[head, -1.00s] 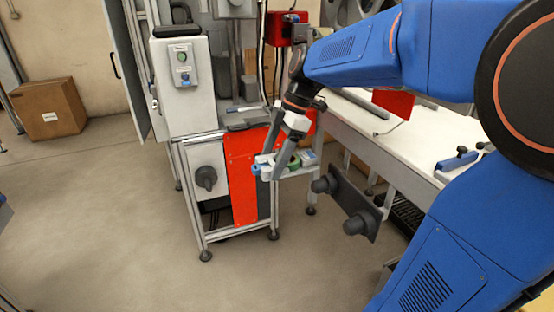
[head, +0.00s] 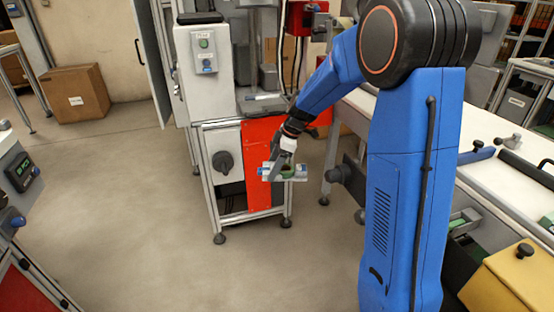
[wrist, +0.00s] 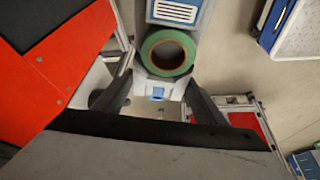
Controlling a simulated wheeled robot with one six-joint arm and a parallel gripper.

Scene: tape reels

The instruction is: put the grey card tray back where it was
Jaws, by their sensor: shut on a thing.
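The grey card tray (head: 300,175) hangs in the air in front of the machine's red panel in the head view. My gripper (head: 281,172) is shut on one end of it. In the wrist view the grey tray (wrist: 147,74) lies between the two dark fingers of my gripper (wrist: 160,84), with a blue patch at its near end. A green tape reel (wrist: 168,53) sits on the tray, and a blue-and-white piece (wrist: 178,11) lies beyond it. The tray's far end is cut off by the frame edge.
The machine stand (head: 223,190) with its red panel (head: 262,150) is just behind the tray. A white-topped bench (head: 355,103) runs along the right behind my arm. A cardboard box (head: 76,93) stands at the back left.

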